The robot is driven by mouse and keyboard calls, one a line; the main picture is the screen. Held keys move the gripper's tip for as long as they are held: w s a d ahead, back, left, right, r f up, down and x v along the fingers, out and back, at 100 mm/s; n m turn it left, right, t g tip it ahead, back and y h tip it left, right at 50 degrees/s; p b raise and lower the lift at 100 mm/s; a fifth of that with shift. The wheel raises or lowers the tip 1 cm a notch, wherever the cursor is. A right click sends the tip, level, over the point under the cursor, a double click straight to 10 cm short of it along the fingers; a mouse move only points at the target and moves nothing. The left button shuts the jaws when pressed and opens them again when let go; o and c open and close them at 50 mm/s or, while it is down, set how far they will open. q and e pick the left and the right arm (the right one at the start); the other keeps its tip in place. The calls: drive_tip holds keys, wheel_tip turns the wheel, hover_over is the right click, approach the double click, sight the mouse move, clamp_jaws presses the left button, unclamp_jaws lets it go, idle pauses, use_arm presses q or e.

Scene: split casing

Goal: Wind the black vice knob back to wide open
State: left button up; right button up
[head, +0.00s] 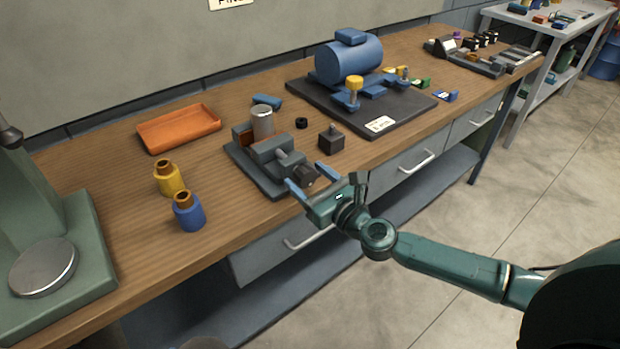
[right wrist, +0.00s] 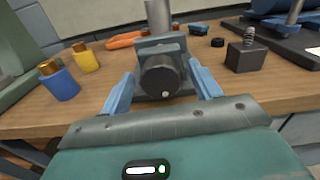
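The grey vice (head: 268,158) stands near the front edge of the wooden bench. A silver cylinder (head: 262,123) stands upright at its jaws; I cannot tell how tightly it is gripped. The black knob (head: 304,177) faces the bench front, and in the right wrist view the knob (right wrist: 158,80) sits centred with a small pale dot low on its face. My right gripper (head: 309,180) is open at the knob, one blue finger on each side, with a visible gap on both sides. I cannot tell how deep the knob sits between the fingers. My left gripper is out of view.
A dark block with a stud (head: 331,140) and a black ring (head: 302,123) lie right of the vice. Yellow (head: 168,181) and blue (head: 188,214) bottles stand left. An orange tray (head: 180,130) lies behind. A blue motor (head: 348,62) sits on a dark plate.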

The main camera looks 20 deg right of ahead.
drive_tip(key=c, duration=0.9)
